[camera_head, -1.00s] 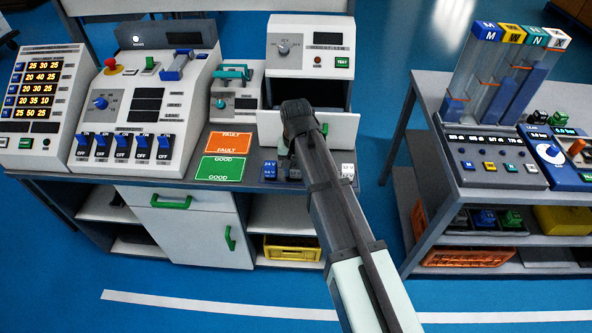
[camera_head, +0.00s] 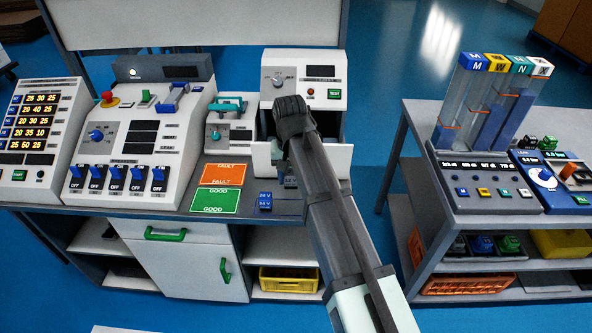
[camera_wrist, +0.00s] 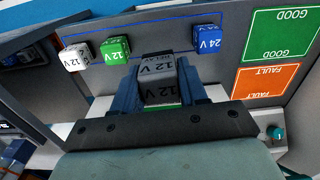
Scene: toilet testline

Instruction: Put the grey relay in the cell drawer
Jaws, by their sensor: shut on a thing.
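The grey relay (camera_wrist: 158,92), marked 12 V, is between the two fingers of my gripper (camera_wrist: 160,80) in the wrist view. The gripper is shut on it. How far the relay is above the bench I cannot tell. The test cell (camera_head: 305,80), with a green TEST button, stands behind my arm. A white front panel (camera_head: 339,158), apparently of the cell drawer, sticks out below its dark opening. The arm hides most of the panel and the drawer's inside.
A blue 24 V relay (camera_wrist: 207,40), a green relay (camera_wrist: 116,50) and a white relay (camera_wrist: 76,57) are near the gripper on the bench. The orange FAULT and green GOOD fields (camera_head: 215,200) are empty. A second cart (camera_head: 480,205) stands to the right.

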